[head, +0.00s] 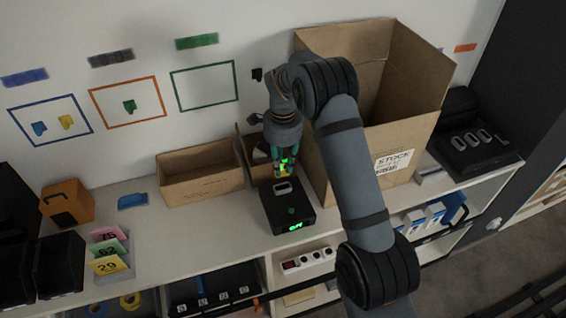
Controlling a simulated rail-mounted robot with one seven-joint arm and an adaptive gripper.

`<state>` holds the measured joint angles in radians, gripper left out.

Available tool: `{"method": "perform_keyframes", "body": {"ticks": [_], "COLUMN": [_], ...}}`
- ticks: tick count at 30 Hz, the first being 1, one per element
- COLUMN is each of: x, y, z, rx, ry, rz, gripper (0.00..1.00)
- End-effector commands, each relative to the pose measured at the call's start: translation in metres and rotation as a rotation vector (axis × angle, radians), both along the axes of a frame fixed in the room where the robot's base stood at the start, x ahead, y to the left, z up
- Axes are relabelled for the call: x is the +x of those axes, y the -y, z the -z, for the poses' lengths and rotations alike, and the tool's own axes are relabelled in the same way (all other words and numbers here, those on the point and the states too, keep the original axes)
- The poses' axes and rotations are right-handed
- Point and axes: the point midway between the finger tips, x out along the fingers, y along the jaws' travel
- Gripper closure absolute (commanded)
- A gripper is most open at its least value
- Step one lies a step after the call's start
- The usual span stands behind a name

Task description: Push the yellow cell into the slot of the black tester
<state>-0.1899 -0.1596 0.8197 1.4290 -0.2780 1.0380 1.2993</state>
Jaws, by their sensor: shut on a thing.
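The black tester (288,208) stands on the white shelf top near the middle of the head view. Its upper face has a pale-rimmed slot (283,188), and its front shows a lit green display. My gripper (282,172) points down just above the back part of the tester. It is shut on the yellow cell (283,170), of which only a small part shows between the fingers. Green glints lie on the fingers and cell. The cell's lower end appears close to the slot; I cannot tell whether it touches.
A large open carton (408,130) stands right of the tester, close to my arm. A low open carton (201,180) and a smaller one (250,142) stand behind. Numbered cards (109,250) and an orange box (67,203) are at left. The shelf left of the tester is clear.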

Motion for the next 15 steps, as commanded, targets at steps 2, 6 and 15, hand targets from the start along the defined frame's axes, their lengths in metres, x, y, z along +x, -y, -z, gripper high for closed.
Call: {"method": "perform_keyframes", "body": {"ticks": [2,6,15], "x": [0.0,-0.001,-0.001], "y": [0.0,0.0,0.0], "z": [0.007,0.019,0.046], "rx": [0.0,-0.001,-0.001], "ry": [-0.001,-0.002,-0.002], "rz": [-0.001,-0.002,-0.003], "gripper": [1.0,1.0,1.0]}}
